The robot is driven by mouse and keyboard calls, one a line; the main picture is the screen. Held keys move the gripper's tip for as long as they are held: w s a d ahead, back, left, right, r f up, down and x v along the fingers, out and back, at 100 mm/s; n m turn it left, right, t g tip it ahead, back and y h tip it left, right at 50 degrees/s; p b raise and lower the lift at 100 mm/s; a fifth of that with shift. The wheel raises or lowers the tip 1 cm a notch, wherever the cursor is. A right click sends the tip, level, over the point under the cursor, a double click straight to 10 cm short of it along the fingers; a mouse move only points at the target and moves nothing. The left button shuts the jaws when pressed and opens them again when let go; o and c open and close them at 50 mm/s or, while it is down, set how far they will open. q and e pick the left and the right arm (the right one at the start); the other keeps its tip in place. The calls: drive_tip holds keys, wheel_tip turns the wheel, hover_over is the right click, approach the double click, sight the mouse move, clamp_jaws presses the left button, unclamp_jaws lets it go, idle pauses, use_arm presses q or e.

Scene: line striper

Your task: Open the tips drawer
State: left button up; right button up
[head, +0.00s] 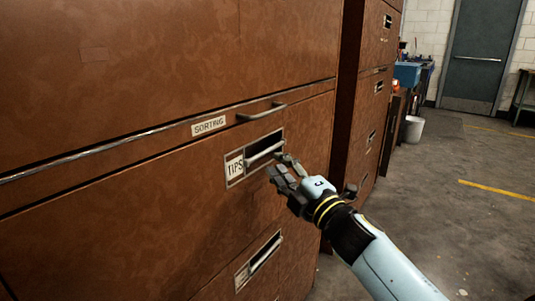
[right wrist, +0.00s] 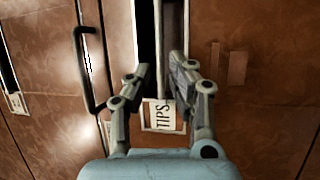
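The brown tips drawer (head: 200,215) has a front that looks flush with the cabinet. A "TIPS" label (head: 235,167) sits at the left end of its recessed pull, and also shows in the right wrist view (right wrist: 162,116). The pull's metal bar handle (head: 262,152) runs across a dark slot. My right gripper (head: 276,165) is at the right end of this handle. In the right wrist view, the fingers are apart, one on each side of the handle (right wrist: 159,45), with some gap; contact is not clear. My left gripper is out of view.
A "SORTING" label (head: 208,125) and another bar handle (head: 262,112) are just above. A lower slot pull (head: 258,262) is below. More cabinets (head: 365,110) stand beyond, with a white bucket (head: 413,129). The concrete floor (head: 450,210) at the right is open.

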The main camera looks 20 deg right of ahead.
drive_tip(key=x, duration=0.5)
drive_tip(key=shift+w, duration=0.15)
clamp_jaws()
